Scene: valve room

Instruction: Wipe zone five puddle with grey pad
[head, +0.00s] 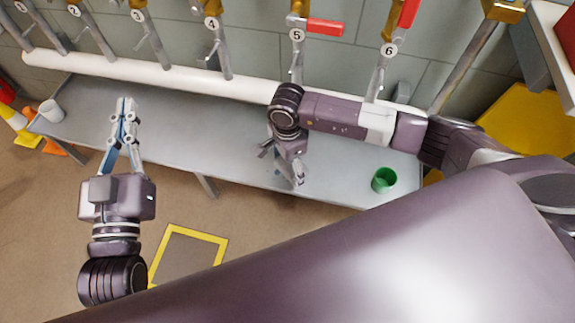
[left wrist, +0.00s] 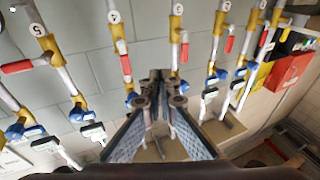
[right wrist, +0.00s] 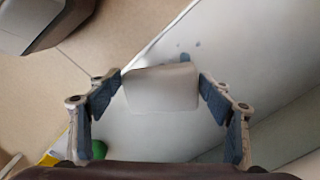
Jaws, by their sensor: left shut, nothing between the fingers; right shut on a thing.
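The grey pad (right wrist: 160,88) is pale and held between the fingers of my right gripper (right wrist: 160,92), which is shut on it. In the head view my right gripper (head: 285,172) points down over the bench below the pipe tagged 5. Small blue wet spots (right wrist: 185,57) show on the bench just beyond the pad in the right wrist view; whether the pad covers more liquid cannot be told. My left gripper (head: 125,108) is shut and empty over the left part of the bench; its fingers also show in the left wrist view (left wrist: 160,85).
The grey bench (head: 230,160) runs along the wall under a white pipe (head: 180,78) and numbered valve pipes. A green cup (head: 383,180) stands at the bench's right and a white cup (head: 52,110) at its left end. A yellow floor frame (head: 200,234) lies in front.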

